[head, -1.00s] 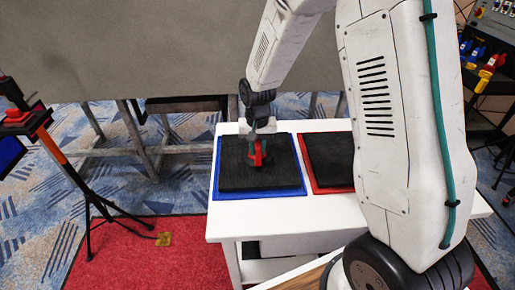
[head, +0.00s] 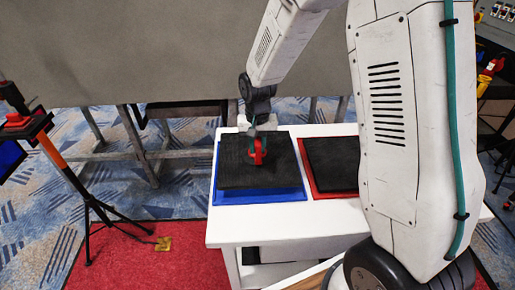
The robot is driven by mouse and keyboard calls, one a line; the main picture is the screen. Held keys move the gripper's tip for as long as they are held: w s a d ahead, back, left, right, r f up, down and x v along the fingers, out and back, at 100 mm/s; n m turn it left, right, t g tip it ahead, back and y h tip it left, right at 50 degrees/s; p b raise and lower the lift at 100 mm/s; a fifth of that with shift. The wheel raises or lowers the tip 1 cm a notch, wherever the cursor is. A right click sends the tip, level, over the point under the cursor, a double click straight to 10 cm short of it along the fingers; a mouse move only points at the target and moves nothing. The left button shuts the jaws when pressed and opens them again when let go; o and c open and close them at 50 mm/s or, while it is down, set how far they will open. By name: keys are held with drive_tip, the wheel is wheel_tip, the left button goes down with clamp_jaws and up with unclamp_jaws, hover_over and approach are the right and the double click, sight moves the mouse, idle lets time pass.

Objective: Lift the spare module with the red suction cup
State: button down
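The spare module is a dark, flat, square panel (head: 240,172) above a blue tray (head: 262,197) on a white table. The red suction cup (head: 258,150) sits on the panel's top, a little right of its middle. My gripper (head: 257,143) is at the cup's handle, with its fingers around it and seemingly closed on it. The panel is raised off the tray, so more blue shows under its front edge. The fingertips are small and partly hidden by the red handle.
A second dark panel (head: 330,163) lies on a red tray (head: 318,187) to the right, partly hidden by my arm. A large grey wall panel (head: 140,50) on metal legs stands behind the table. A tripod (head: 85,190) stands at left on red carpet.

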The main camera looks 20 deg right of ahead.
drive_tip(key=shift+r, duration=2.2)
